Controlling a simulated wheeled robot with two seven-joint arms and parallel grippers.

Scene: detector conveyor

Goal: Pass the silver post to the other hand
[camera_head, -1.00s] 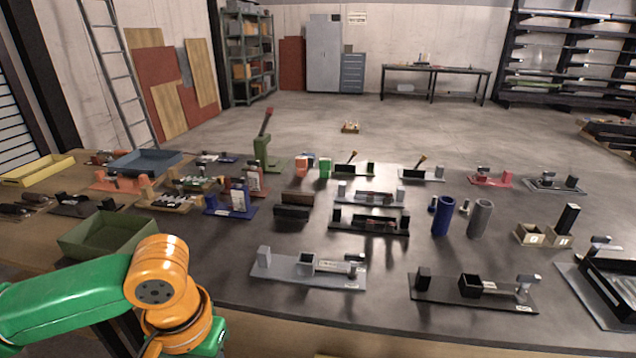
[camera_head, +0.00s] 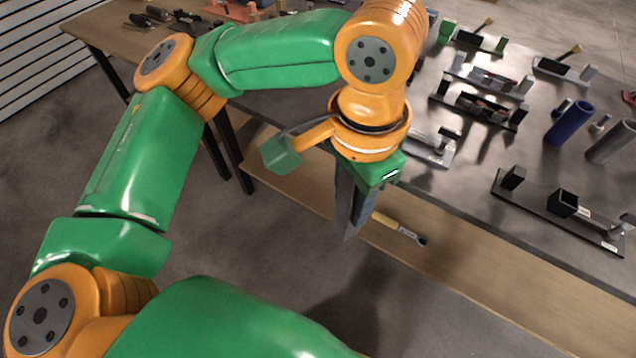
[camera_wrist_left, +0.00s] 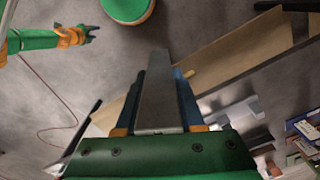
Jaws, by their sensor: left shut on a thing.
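My left gripper (camera_head: 356,205) points down in front of the table's front edge, above the level of the lower wooden shelf. It is shut on the silver post (camera_head: 344,208), a long grey bar. In the left wrist view the post (camera_wrist_left: 157,90) runs away from the palm, with a blue finger along its right side. The post touches nothing else that I can see. My right gripper (camera_wrist_left: 88,31) shows small at the upper left of the left wrist view, well apart from the post; its opening is too small to tell. It is outside the head view.
The dark table (camera_head: 470,185) carries several fixtures, among them a black one (camera_head: 540,208), a blue cylinder (camera_head: 570,122) and a grey cylinder (camera_head: 610,142). A tool with a light handle (camera_head: 400,229) lies on the lower shelf (camera_head: 450,262). The floor before the table is clear.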

